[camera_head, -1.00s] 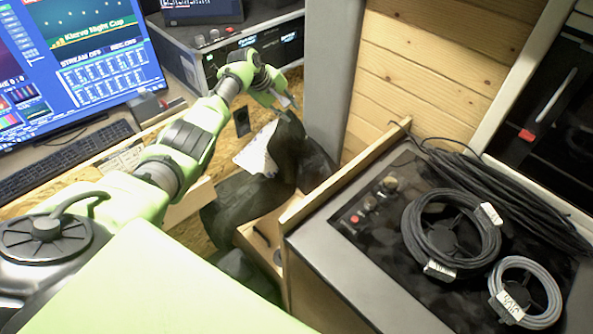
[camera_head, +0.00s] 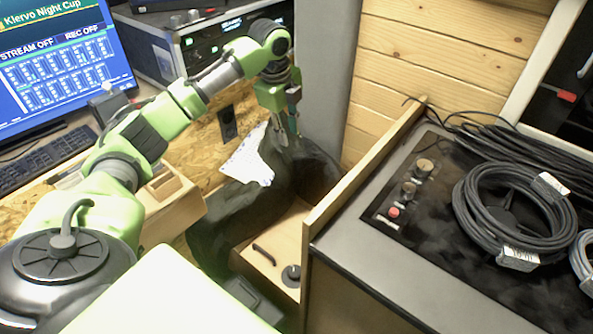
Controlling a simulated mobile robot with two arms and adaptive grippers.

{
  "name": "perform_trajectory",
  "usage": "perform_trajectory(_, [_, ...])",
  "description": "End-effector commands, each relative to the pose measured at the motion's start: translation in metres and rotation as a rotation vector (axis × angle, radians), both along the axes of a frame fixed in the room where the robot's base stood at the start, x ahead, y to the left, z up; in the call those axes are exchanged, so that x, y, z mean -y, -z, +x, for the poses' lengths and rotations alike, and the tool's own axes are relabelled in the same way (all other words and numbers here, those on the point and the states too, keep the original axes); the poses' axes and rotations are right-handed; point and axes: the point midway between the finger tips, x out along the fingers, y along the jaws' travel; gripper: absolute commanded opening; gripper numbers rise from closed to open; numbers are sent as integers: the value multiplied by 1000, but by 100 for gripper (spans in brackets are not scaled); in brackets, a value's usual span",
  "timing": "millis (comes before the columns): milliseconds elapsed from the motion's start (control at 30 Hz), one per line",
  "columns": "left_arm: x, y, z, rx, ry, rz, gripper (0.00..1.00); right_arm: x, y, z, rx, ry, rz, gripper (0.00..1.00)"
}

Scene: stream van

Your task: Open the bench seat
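The bench seat seems to be the low light-wood box in the gap at the centre, with a pale wooden top (camera_head: 285,245), a black bar handle (camera_head: 264,254) and a round black fitting (camera_head: 291,275). A dark cloth or bag (camera_head: 235,220) lies behind and left of it and hides part of it. No raised lid shows. My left gripper (camera_head: 287,138) points down above the dark cloth, behind and above the handle and apart from it. Its fingers are seen nearly edge-on, so their opening is unclear. My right gripper is out of view.
A counter (camera_head: 370,262) with knobs, a red button and coiled cables (camera_head: 515,210) stands at the right, with a raised wooden edge (camera_head: 360,170) beside the gap. A desk with a monitor (camera_head: 60,65) and keyboard is at the left.

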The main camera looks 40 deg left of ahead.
Motion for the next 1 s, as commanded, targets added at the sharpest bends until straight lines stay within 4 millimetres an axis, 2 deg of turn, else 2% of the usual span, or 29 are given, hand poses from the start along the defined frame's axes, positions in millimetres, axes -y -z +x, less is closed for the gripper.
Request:
perform_trajectory(167, [1, 10, -3, -11, 51, 14, 25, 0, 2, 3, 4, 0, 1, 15])
perform_trajectory(267, [1, 25, -1, -13, 48, 15, 25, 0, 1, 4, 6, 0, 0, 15])
perform_trajectory(700, [3, 112, 15, -10, 46, 13, 25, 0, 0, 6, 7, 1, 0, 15])
perform_trajectory(833, [3, 128, 18, -10, 45, 13, 25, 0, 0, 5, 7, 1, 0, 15])
perform_trajectory(1000, [3, 137, 20, -7, 46, 13, 25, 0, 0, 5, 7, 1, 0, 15])
